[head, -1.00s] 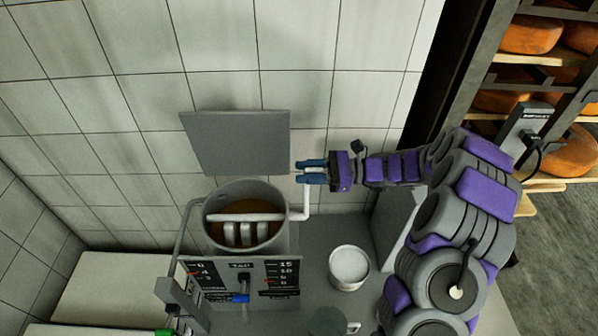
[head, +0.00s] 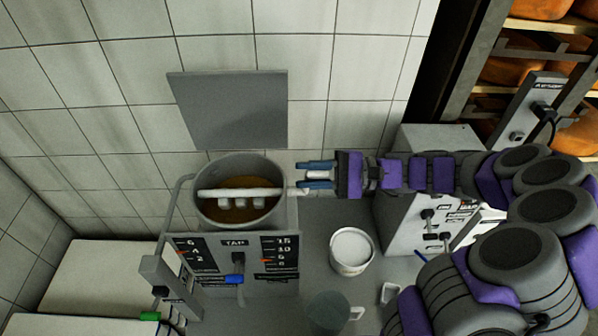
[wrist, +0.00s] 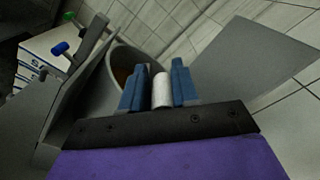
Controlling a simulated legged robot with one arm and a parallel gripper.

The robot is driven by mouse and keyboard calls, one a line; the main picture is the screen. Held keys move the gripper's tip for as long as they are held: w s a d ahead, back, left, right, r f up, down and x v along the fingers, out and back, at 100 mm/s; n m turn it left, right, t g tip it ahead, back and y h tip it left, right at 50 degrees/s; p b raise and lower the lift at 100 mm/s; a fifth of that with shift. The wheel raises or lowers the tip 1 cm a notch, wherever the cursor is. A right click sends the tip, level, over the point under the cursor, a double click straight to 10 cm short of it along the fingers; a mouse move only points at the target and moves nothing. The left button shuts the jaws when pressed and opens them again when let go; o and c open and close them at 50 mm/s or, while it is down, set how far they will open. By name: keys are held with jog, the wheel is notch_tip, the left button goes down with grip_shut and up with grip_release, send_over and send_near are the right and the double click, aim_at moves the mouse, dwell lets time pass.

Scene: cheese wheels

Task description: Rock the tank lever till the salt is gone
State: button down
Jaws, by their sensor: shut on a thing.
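The grey round tank (head: 207,213) stands near the tiled wall with brown liquid (head: 262,205) in it. The lever's white bar (head: 240,193) lies across the tank top, with short white paddles (head: 240,203) dipping toward the liquid. Its handle end is at the right of the tank. My gripper (head: 303,177) is there with its blue fingers shut on the white lever handle (wrist: 162,90), which shows between them in the wrist view. Fingers hide part of the handle. I cannot make out salt in the liquid.
A panel marked TAP (head: 234,243) with scales and a blue knob (head: 234,280) fronts the tank. A white bucket (head: 351,270) and a grey-green mug (head: 325,315) stand at right. A grey plate (head: 230,105) is behind the tank. Cheese shelves (head: 540,55) are far right.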

aim_at(324, 177)
jog(key=shift+s+d+f+n+b, duration=0.25)
jog(key=shift+d+f+n+b, duration=0.05)
jog(key=shift+n+b, duration=0.1)
jog(key=c, duration=1.1)
grip_release()
jog(key=shift+w, duration=0.1)
jog(key=shift+o, duration=0.6)
jog(key=shift+d, duration=0.1)
jog(key=shift+d+r, duration=0.15)
jog(key=shift+d, duration=0.95)
jog(key=shift+a+p, duration=0.25)
jog(key=shift+p, duration=0.1)
jog(key=d+p, duration=0.2)
jog(key=d, duration=1.4)
jog(key=shift+p, duration=0.4)
